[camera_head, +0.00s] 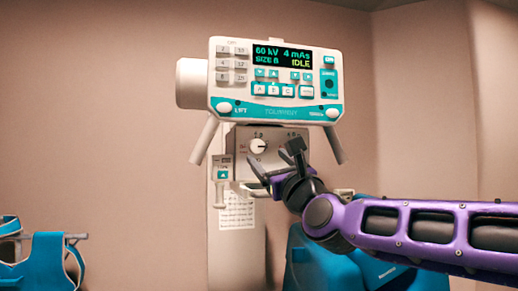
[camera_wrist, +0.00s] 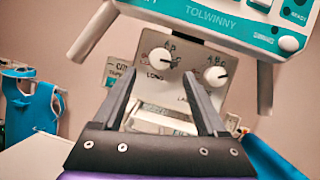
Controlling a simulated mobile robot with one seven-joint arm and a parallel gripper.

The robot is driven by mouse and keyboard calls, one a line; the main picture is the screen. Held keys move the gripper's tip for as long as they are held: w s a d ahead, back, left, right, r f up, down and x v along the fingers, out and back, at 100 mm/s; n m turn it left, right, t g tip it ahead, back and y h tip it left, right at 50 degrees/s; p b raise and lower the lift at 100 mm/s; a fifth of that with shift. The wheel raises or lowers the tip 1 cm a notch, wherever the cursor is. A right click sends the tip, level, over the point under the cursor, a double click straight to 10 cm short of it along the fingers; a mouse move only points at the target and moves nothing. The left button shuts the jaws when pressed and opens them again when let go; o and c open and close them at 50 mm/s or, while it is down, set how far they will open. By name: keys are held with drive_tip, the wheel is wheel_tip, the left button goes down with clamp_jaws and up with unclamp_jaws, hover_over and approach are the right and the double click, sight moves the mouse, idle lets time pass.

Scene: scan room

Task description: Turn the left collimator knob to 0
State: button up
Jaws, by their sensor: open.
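The left collimator knob (camera_head: 258,146) is a round white dial on a grey panel (camera_head: 243,168) below the control console. A dark mark on it points roughly right, and in the wrist view the left knob (camera_wrist: 160,59) sits above the word LONG. The scale numbers are too small to read surely. The right knob (camera_wrist: 215,77) is a similar white dial, mostly hidden by my gripper in the head view. My gripper (camera_wrist: 160,75) is open and empty, its two dark fingers pointing at the panel. The left knob appears between and slightly above the fingertips, without visible contact.
The white and teal console (camera_head: 275,80) hangs above the panel, reading 60 kV, 4 mAs, IDLE. Its two angled handles (camera_head: 204,140) flank the panel. A small box (camera_head: 222,172) hangs at the panel's left. A blue apron (camera_head: 45,262) hangs at far left.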

sight(258, 148)
drive_tip(key=shift+p+x, duration=0.35)
drive_tip(key=shift+x, duration=3.1)
clamp_jaws()
